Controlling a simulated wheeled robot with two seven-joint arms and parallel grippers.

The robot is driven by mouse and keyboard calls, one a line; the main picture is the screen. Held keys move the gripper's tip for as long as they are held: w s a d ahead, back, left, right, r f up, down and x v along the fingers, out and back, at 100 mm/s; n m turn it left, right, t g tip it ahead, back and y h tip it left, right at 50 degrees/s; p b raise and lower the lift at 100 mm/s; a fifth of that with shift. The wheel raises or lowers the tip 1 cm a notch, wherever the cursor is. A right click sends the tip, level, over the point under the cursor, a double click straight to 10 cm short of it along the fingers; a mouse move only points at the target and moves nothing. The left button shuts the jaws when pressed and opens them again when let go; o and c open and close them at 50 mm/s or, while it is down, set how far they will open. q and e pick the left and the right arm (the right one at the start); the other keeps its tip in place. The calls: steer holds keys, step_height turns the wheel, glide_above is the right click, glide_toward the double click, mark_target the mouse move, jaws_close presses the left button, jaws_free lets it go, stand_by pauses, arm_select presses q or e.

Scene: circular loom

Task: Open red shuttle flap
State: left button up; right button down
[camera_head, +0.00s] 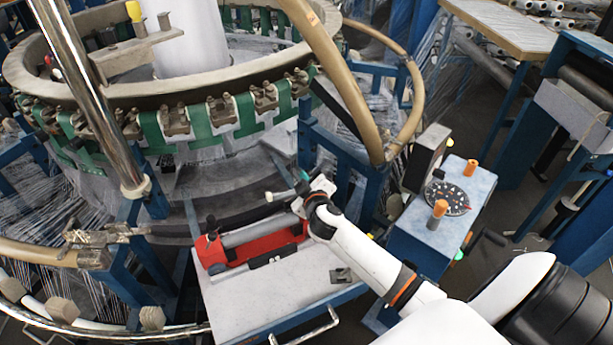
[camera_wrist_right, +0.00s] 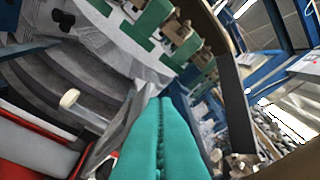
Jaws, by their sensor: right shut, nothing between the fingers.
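The red shuttle (camera_head: 283,248) lies on a light grey tabletop (camera_head: 245,305) in front of the loom, with a grey cylinder along it. In the right wrist view, its red body (camera_wrist_right: 40,160) shows at the lower left. My right gripper (camera_head: 304,176) is above the shuttle's right end, with its teal fingers (camera_wrist_right: 160,140) shut and empty. A white knob (camera_head: 271,197) on a short stem shows just left of the gripper, and a white knob (camera_wrist_right: 69,97) also shows in the wrist view. I cannot tell whether the flap is open. My left gripper is out of view.
The circular loom ring (camera_head: 190,88) with green bands stands behind the shuttle. A blue cabinet (camera_head: 425,240) with orange knobs and a dark dial is right of my forearm. A small dark part (camera_head: 341,275) lies on the tabletop's right side. The tabletop's front is clear.

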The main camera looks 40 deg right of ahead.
steer(key=shift+w+d+f, duration=0.15)
steer(key=shift+d+f, duration=0.15)
steer(key=shift+d, duration=0.4)
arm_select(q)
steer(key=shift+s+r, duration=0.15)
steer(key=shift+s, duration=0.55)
arm_select(e)
steer(key=d, duration=0.2)
steer(key=d+m, duration=0.1)
steer(key=shift+s+f+y, duration=0.25)
steer(key=shift+f+y, duration=0.05)
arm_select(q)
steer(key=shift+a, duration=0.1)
arm_select(e)
steer(key=shift+a, duration=0.1)
